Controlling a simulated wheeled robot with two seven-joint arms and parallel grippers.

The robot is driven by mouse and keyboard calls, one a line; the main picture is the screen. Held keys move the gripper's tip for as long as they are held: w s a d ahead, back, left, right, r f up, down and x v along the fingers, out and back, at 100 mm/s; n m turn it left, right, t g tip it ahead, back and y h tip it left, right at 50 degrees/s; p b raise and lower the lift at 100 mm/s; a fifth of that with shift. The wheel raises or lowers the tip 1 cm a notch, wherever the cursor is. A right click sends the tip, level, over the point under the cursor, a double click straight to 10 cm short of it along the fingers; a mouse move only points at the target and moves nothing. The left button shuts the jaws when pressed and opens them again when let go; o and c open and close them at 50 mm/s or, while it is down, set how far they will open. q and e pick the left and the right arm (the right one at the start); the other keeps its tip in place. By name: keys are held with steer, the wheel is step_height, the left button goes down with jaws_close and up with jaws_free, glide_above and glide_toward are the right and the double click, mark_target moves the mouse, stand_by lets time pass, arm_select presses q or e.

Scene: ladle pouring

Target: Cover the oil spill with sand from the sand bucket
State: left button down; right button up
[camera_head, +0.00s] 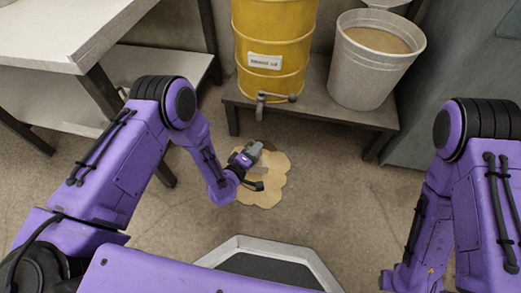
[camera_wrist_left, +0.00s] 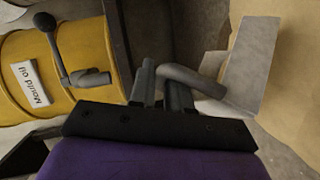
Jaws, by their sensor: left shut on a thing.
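A tan patch of sand (camera_head: 270,183) lies on the floor below the yellow barrel; no dark oil is clearly visible around it. My left gripper (camera_head: 246,160) is over the upper part of this patch, shut on the handle of a grey metal scoop (camera_head: 255,150). In the left wrist view the scoop (camera_wrist_left: 250,62) sticks out to the right of the fingers (camera_wrist_left: 160,80), with tan sand behind it. Whether the scoop holds sand cannot be told. The grey sand bucket (camera_head: 368,78) stands upright at the upper right with sand in it. My right gripper is out of view.
A yellow oil barrel (camera_head: 275,35) with a tap stands beside the bucket on a low dark bench (camera_head: 310,112). The barrel also shows in the left wrist view (camera_wrist_left: 75,60). A white-topped table (camera_head: 60,40) stands at upper left. The floor right of the sand is clear.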

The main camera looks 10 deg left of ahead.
arm_select(q)
steer(key=shift+s+a, duration=0.1)
steer(key=shift+a, duration=0.1)
steer(key=shift+s, duration=0.1)
steer(key=s+a+r+n+t+h+p, duration=0.1)
steer(key=s+a+n+t+p, duration=0.2)
steer(key=s, duration=0.7)
steer(key=shift+a+t+h, duration=0.3)
steer(key=shift+a+t, duration=0.1)
steer(key=shift+a, duration=0.4)
